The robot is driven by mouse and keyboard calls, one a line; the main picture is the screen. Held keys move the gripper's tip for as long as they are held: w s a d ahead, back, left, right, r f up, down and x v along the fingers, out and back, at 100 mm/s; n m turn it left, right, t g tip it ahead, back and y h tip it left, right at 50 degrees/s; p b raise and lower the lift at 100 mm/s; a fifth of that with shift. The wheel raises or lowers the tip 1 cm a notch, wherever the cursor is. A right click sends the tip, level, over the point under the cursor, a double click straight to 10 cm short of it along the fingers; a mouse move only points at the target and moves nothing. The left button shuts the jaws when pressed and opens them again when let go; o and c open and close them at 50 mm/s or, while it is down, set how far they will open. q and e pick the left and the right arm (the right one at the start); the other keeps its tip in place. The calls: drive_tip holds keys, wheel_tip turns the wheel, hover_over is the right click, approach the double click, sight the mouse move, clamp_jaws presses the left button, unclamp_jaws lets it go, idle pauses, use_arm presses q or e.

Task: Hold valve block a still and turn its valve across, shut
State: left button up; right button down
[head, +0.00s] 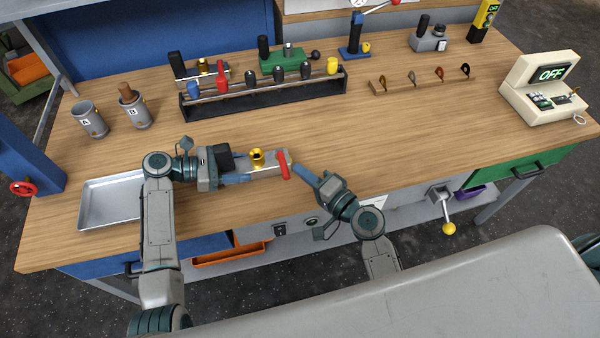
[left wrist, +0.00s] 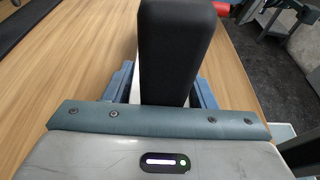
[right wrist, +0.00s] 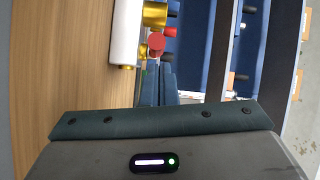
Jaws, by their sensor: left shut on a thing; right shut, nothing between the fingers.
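The valve block (head: 268,168) is a light grey block with a black upright grip (head: 219,157), a brass fitting (head: 257,157) and a red valve lever (head: 283,165) at its right end. The lever lies across the block's length. My left gripper (head: 232,177) is shut on the block at its black grip, which fills the left wrist view (left wrist: 172,50). My right gripper (head: 305,171) is shut and empty, just right of the lever. In the right wrist view the red lever (right wrist: 157,42) is just beyond my fingertips (right wrist: 158,75); I cannot tell whether they touch.
A silver tray (head: 112,216) lies at the left, with two grey cups (head: 88,121) behind it. A black rack (head: 262,96) with several coloured pieces, a hook rail (head: 397,87) and a cream box reading OFF (head: 542,102) stand further back. The wood right of my right gripper is clear.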

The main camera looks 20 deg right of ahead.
drive_tip(key=d, duration=0.2)
drive_tip(key=shift+d+r, duration=0.25)
drive_tip(key=shift+d, duration=0.1)
drive_tip(key=s+d, duration=0.2)
drive_tip(key=s, duration=0.7)
drive_tip(key=shift+s+d+r, duration=0.3)
drive_tip(key=shift+s+d, duration=0.05)
use_arm(q)
drive_tip(key=o, duration=0.8)
drive_tip(key=shift+o, duration=0.2)
drive_tip(key=shift+a, duration=0.1)
